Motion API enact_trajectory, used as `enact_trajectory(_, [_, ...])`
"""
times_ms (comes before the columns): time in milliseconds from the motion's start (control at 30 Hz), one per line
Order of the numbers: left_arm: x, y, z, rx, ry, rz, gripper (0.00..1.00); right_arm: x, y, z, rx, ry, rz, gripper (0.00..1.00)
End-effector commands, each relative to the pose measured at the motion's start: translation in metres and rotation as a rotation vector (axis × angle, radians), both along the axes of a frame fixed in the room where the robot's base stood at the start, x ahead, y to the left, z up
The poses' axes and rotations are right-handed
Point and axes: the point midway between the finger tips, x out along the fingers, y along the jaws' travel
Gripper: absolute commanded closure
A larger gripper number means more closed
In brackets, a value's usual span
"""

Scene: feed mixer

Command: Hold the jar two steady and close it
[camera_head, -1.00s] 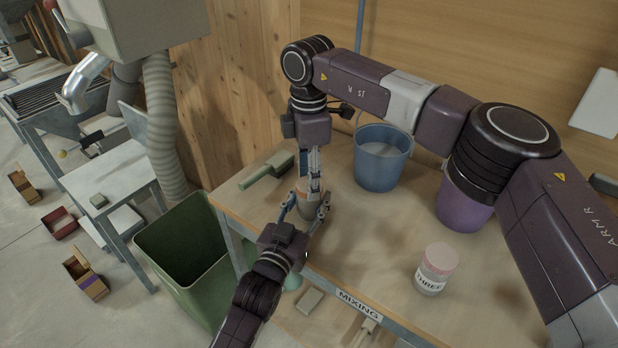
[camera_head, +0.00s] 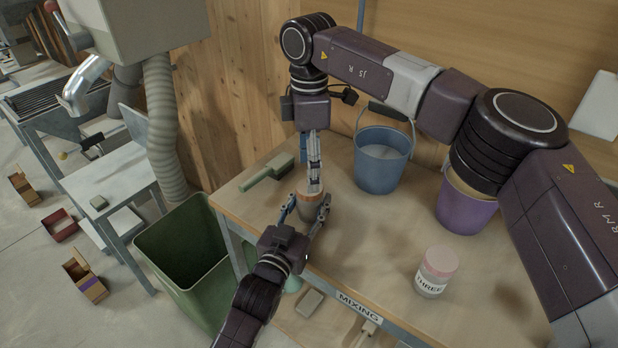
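The jar two (camera_head: 308,211) stands near the left end of the mixing table, small and partly covered by my grippers; its label is not visible. An orange-tan top shows on it, but I cannot tell how tightly the lid sits. My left gripper (camera_head: 306,208) comes from the front, with one finger on each side of the jar, and is shut on its body. My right gripper (camera_head: 315,190) points straight down from above, with its fingertips at the jar's top. Its fingers show nearly edge-on, so whether they hold the lid is unclear.
A jar labelled THREE with a pink lid (camera_head: 440,262) stands at the right front. A blue bucket (camera_head: 380,172) and a purple bucket (camera_head: 466,214) stand behind. A green scoop-like tool (camera_head: 268,172) lies left of the jar. A green bin (camera_head: 185,250) stands below the table's left edge.

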Motion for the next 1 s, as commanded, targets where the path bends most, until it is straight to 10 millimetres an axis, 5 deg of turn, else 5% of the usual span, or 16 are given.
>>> enact_trajectory(200, [0.0, 0.0, -0.001, 0.001, 0.003, 0.0, 1.0, 0.0, 0.001, 0.049, 0.002, -0.003, -0.001, 0.37])
enact_trajectory(400, [0.0, 0.0, -0.001, 0.001, 0.003, 0.0, 1.0, 0.0, 0.0, 0.075, 0.0, -0.001, -0.001, 0.37])
enact_trajectory(800, [0.0, 0.0, -0.001, 0.001, 0.002, 0.0, 1.0, 0.0, 0.0, 0.081, 0.0, 0.0, 0.001, 0.37])
enact_trajectory(833, [0.0, 0.0, -0.001, 0.001, 0.002, 0.0, 0.55, 0.0, 0.0, 0.081, 0.0, 0.0, 0.001, 0.37])
enact_trajectory(1000, [0.0, 0.0, -0.001, 0.0, 0.001, 0.0, 0.38, 0.0, 0.0, 0.081, 0.0, 0.0, 0.001, 0.37])
